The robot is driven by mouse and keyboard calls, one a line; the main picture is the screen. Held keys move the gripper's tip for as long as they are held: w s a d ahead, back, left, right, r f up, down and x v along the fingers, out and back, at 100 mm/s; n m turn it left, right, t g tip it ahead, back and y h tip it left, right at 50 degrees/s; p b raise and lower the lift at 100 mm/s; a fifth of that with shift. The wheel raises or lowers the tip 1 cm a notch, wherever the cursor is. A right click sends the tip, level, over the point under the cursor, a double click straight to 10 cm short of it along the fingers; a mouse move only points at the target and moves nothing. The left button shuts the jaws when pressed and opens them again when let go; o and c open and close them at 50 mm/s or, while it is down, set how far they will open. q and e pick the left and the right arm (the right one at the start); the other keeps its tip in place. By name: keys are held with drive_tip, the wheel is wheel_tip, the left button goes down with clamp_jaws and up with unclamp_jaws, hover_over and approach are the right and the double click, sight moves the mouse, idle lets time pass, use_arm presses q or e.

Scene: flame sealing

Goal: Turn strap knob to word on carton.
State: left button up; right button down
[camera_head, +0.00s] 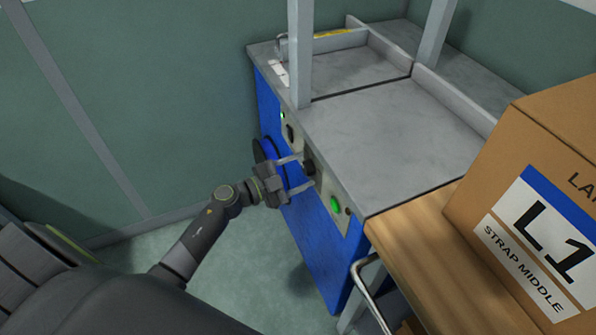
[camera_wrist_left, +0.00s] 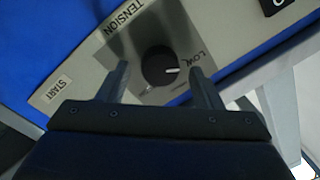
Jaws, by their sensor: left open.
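The black strap knob (camera_wrist_left: 157,68) sits on a grey panel under a TENSION label. Its white mark points toward the word LOW at its right in the left wrist view. My left gripper (camera_wrist_left: 158,70) is open, with one finger on either side of the knob; I cannot tell whether they touch it. In the head view my left gripper (camera_head: 298,172) reaches the front panel of the blue machine (camera_head: 305,225), and the knob (camera_head: 309,163) shows between its fingers. The carton (camera_head: 480,185) at the right has a label reading L1 and STRAP MIDDLE. My right gripper is out of view.
A green button (camera_head: 335,204) is on the same panel, to the right of the knob. A small green light (camera_head: 282,115) is at its left end. The machine's grey top (camera_head: 385,140) is bare. A wooden surface (camera_head: 425,245) under the carton adjoins the machine.

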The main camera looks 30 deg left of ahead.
use_arm(q)
drive_tip(key=c, duration=1)
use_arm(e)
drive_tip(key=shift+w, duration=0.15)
use_arm(q)
drive_tip(key=shift+m, duration=0.3)
drive_tip(key=m, duration=0.1)
drive_tip(key=m+b, duration=0.1)
drive_tip(key=m, duration=0.2)
drive_tip(key=shift+f+b, duration=0.25)
drive_tip(key=shift+b, duration=0.05)
drive_tip(key=m+b, duration=0.2)
drive_tip(key=m, duration=0.2)
drive_tip(key=shift+f+m+h, duration=0.1)
drive_tip(key=shift+m+h, duration=0.3)
drive_tip(key=shift+m, duration=0.4)
drive_tip(key=shift+m+b, duration=0.8)
drive_tip(key=shift+m, duration=0.3)
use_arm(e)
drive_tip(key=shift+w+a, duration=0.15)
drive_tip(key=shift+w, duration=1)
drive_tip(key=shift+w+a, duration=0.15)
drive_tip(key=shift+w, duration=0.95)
